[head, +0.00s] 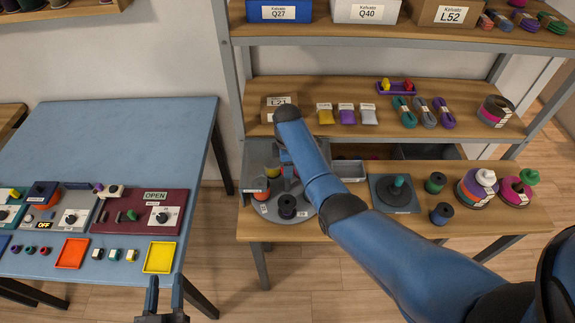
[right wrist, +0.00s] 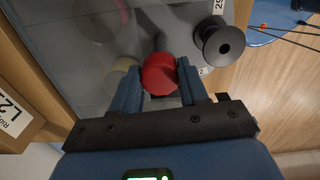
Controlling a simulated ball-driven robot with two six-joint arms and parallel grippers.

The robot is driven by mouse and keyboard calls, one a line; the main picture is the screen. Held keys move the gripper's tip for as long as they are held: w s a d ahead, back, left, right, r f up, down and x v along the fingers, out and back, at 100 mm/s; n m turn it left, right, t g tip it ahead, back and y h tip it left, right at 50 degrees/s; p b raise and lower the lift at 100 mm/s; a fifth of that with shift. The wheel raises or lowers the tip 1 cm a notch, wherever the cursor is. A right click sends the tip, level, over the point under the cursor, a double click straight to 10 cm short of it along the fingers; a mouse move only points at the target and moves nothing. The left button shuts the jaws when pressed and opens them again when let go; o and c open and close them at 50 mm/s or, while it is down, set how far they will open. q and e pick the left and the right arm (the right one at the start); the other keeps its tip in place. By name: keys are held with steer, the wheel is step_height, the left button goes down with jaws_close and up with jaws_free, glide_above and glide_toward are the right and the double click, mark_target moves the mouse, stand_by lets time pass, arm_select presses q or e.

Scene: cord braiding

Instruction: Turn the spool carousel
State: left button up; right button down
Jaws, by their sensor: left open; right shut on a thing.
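The spool carousel (head: 268,213) is a grey round plate with labels on its rim, on the wooden table in the middle of the head view. A dark spool (head: 287,207) stands at its front, and yellow and red ones show further back. My right arm reaches over it from the right and hides part of it. In the right wrist view my right gripper (right wrist: 160,70) is shut on a red round piece (right wrist: 159,79); I cannot tell whether it is a knob or a spool. A black spool (right wrist: 220,42) is beside it. My left gripper (head: 161,292) is open and empty at the bottom.
A blue table (head: 130,135) at left bears switch panels and coloured trays. Right of the carousel are a grey plate with a teal peg (head: 397,189), loose spools and stacked discs. A shelf (head: 290,90) with bags and cord bundles stands behind.

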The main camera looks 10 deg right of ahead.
steer(key=shift+w+r, duration=0.1)
steer(key=c, duration=0.6)
jaws_free()
step_height(320, 180, up, 11)
steer(key=shift+f+b, duration=0.15)
steer(key=shift+b, duration=0.75)
